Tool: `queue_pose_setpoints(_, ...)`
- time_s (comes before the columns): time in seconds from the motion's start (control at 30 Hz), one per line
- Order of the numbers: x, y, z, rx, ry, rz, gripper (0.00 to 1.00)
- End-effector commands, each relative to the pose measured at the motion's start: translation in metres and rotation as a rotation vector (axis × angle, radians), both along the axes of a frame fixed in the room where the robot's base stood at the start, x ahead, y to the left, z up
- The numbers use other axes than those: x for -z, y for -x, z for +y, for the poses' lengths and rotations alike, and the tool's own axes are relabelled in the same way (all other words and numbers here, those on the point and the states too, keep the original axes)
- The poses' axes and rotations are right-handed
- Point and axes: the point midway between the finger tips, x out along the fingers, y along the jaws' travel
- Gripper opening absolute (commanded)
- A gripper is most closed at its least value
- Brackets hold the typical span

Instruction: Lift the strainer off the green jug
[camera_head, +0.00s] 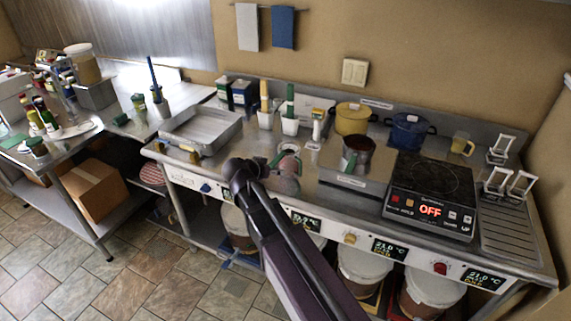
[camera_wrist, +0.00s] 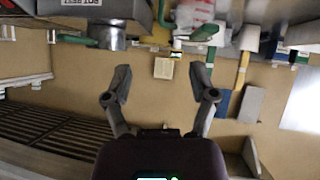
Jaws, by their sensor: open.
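A pale jug (camera_head: 290,150) with a green handle stands near the front middle of the steel counter. A greyish-pink round shape (camera_head: 289,166) at it looks like the strainer, but I cannot tell clearly how it sits. In the wrist view, which is upside down, a clear jug with red marks (camera_wrist: 197,12) shows at the top edge beside a green handle (camera_wrist: 205,32). My gripper (camera_wrist: 160,72) is open and empty, with its fingers apart from the jug. In the head view my arm's dark end is just left of the jug, and the fingertips are hidden.
A dark saucepan (camera_head: 358,147) with a green handle stands on a steel box right of the jug. A hotplate (camera_head: 431,192) reading OFF is farther right. A steel tray (camera_head: 200,130) lies left. White holders (camera_head: 290,126) with tools and a yellow pot (camera_head: 353,118) stand behind.

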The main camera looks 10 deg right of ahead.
Motion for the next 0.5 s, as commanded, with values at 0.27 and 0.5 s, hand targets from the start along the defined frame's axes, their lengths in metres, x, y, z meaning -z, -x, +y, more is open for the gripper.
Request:
queue_pose_setpoints(0.27,0.008,-0.030,0.042,-0.015,0.018,-0.218,0.74)
queue_pose_setpoints(0.5,0.005,-0.033,0.049,-0.020,0.017,-0.256,0.74)
